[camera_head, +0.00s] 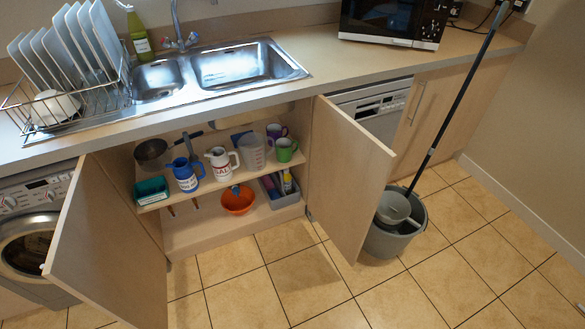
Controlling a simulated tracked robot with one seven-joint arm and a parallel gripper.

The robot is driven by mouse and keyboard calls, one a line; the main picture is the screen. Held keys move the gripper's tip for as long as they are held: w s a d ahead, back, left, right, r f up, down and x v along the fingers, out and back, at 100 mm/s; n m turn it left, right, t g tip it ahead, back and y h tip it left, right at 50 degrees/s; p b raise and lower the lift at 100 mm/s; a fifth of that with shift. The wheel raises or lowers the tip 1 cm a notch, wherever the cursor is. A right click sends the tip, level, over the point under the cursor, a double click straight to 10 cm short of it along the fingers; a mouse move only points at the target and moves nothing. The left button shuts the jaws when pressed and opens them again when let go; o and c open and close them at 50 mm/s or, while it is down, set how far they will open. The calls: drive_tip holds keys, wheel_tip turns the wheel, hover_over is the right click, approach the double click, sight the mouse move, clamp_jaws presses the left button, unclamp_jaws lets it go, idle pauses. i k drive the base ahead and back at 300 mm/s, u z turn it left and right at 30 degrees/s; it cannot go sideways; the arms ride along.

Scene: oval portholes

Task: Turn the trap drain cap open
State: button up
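The sink cabinet stands open under the counter, and its shelf (215,187) carries several items. I cannot make out a trap or its drain cap. The space just under the sink is dark and partly hidden by the counter edge and by jugs and mugs. An orange bowl (238,202) sits on the cabinet floor below the shelf, with a small blue thing at its rim. My gripper and arm are not in view.
The left door (108,240) and right door (348,175) swing out into the room. A blue jug (184,174), white jug (219,163), pan (152,152) and green mug (285,150) crowd the shelf. A mop bucket (386,240) stands right. Floor tiles (300,280) in front are clear.

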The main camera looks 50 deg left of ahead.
sight(236, 191)
drive_tip(key=z, duration=0.05)
drive_tip(key=k, duration=1.35)
drive_tip(key=u, duration=1.95)
drive_tip(key=i, duration=1)
drive_tip(key=u, duration=0.05)
